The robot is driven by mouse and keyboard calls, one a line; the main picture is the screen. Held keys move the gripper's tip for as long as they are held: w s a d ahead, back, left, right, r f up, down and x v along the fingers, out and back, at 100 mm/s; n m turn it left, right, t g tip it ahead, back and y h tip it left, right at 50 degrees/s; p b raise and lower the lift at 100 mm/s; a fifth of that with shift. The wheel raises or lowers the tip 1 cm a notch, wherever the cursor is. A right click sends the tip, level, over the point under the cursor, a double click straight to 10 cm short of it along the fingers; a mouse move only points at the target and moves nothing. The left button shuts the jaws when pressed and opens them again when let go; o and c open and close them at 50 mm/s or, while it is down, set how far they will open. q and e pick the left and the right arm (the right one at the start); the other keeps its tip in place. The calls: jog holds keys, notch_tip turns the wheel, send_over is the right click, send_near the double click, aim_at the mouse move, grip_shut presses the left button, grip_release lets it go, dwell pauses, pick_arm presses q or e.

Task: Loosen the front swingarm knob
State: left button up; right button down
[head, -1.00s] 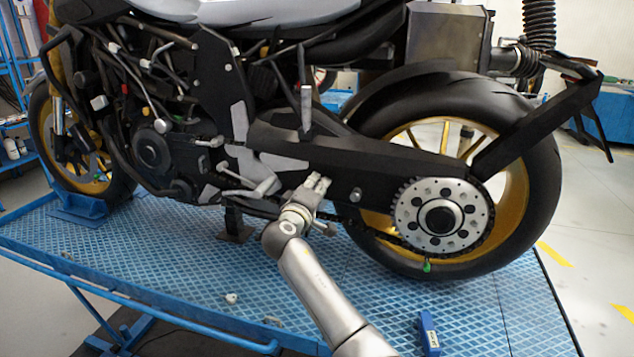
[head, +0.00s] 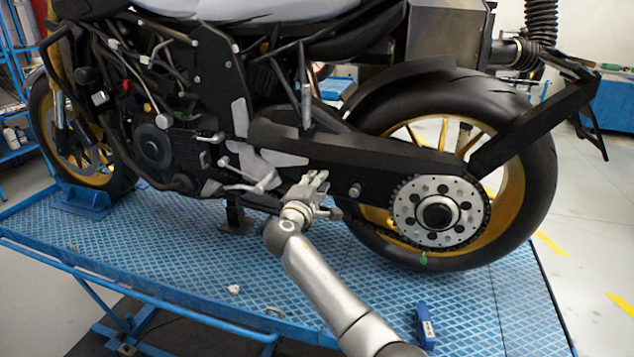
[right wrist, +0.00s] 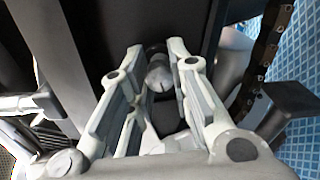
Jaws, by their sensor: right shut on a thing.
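My right gripper (head: 317,178) reaches up to the side of the black swingarm (head: 390,160), ahead of the rear wheel. In the right wrist view its two fingers (right wrist: 160,72) stand on both sides of the small grey front swingarm knob (right wrist: 159,76) and are shut on it. In the head view the gripper hides this knob. A second round grey knob (head: 355,189) shows on the swingarm to the right of the gripper, apart from it. My left gripper is not in view.
The rear sprocket (head: 462,211) and chain are right of the gripper. A footpeg and levers (head: 262,183) are close on its left. A blue box (head: 427,326) and a small white item (head: 233,289) lie on the blue platform (head: 385,295).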

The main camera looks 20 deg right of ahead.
jog(key=c, duration=1.3)
grip_release()
jog(key=shift+a, duration=0.1)
jog(key=v, duration=1.2)
jog(key=shift+f, duration=0.1)
